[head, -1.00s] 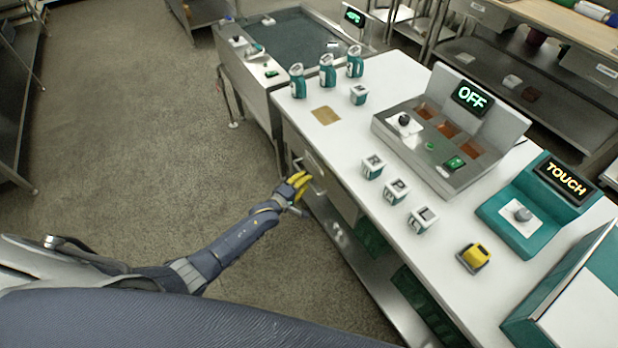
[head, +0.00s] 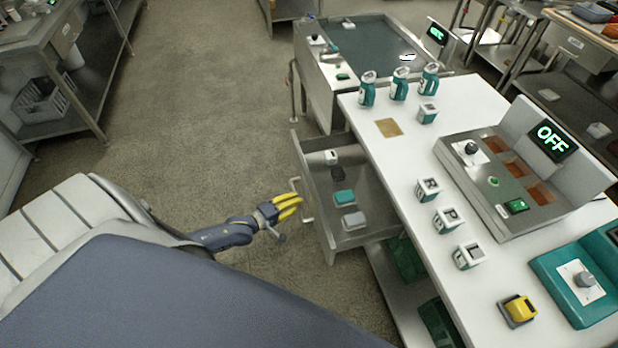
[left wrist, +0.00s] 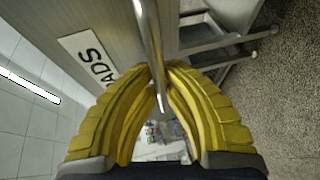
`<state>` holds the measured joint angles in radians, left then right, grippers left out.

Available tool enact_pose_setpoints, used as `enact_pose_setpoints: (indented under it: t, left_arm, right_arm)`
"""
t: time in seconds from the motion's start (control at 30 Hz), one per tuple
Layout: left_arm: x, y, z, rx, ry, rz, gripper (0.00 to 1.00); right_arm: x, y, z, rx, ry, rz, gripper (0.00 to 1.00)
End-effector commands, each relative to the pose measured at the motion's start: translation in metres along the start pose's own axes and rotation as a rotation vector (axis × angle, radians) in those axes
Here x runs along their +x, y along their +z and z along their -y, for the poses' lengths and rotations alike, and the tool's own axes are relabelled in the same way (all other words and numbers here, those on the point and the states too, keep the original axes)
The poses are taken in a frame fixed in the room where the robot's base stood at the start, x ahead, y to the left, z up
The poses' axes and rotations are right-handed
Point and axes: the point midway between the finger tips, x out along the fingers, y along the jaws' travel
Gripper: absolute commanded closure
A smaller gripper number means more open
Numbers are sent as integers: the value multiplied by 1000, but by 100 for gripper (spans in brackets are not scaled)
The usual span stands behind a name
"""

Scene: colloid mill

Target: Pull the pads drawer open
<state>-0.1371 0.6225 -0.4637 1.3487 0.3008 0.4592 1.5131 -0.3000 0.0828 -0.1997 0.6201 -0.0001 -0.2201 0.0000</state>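The pads drawer (head: 314,200) stands pulled out from the white-topped bench in the head view, its inside showing. In the left wrist view its front has a label (left wrist: 88,58) of which "ADS" is readable. Its metal bar handle (left wrist: 150,40) passes between the fingertips of my left gripper (left wrist: 163,70). The yellow fingers are closed around the bar, and the gripper (head: 298,205) shows at the drawer front in the head view. In the drawer lie a white item (head: 331,157), a dark item (head: 337,173), a teal pad (head: 344,197) and a grey-white pad (head: 354,221). My right gripper is not in view.
The white bench top (head: 395,165) carries teal bottles (head: 400,84), small white-and-teal blocks (head: 448,219) and a machine reading "OFF" (head: 551,141). A steel rack (head: 70,75) stands at the far left. The floor (head: 210,110) left of the drawer is clear.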

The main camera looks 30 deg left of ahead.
Motion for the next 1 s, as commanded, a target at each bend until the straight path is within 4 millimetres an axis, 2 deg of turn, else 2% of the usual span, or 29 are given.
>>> enact_pose_setpoints:
  t: [0.03,0.2,0.63,0.67,0.83,0.87,1.0]
  left_arm:
    - [-5,-6,2,4,-4,-4,100]
    - [-13,-9,3,4,-3,-5,100]
    - [-15,-11,4,4,-3,-5,100]
    - [-15,-11,4,4,-3,-5,88]
    - [-15,-9,4,2,-2,-3,69]
    - [-15,-9,4,2,-1,-3,66]
    - [-15,-8,3,2,-1,-2,66]
  right_arm:
    - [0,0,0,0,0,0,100]
    - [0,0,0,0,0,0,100]
    - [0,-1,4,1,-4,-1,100]
    - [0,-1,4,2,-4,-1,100]
    - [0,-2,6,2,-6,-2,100]
    - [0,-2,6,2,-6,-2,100]
    - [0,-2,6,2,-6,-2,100]
